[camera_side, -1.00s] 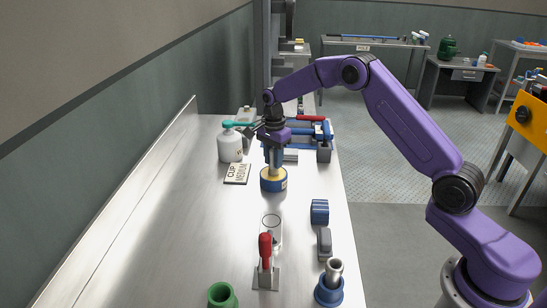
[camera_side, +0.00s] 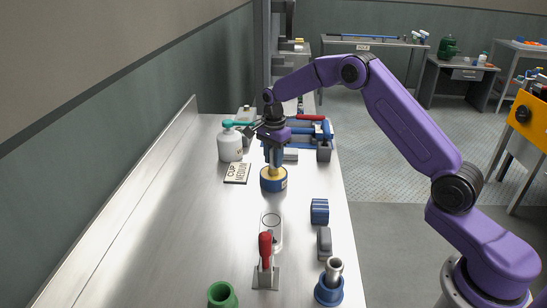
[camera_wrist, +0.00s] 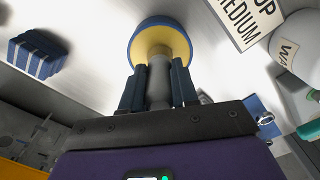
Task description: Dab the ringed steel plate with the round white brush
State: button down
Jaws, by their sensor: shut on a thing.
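My gripper (camera_side: 273,162) points down over the middle of the bench. In the wrist view its blue fingers (camera_wrist: 158,88) are shut on a grey upright handle (camera_wrist: 158,75), which I take to be the round white brush's. The handle goes down into a round blue tin (camera_side: 273,185) with a yellow top, which also shows in the wrist view (camera_wrist: 160,40). No white brush head shows; the lower end is hidden in the tin. The ringed steel plate (camera_side: 271,235) lies nearer the side camera, bare, with a dark ring on it.
A blue ribbed block (camera_side: 319,211), a grey block (camera_side: 324,243) and a blue holder (camera_side: 329,287) are right. The bench's left side is clear.

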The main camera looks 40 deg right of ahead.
jog(key=shift+r, duration=3.45)
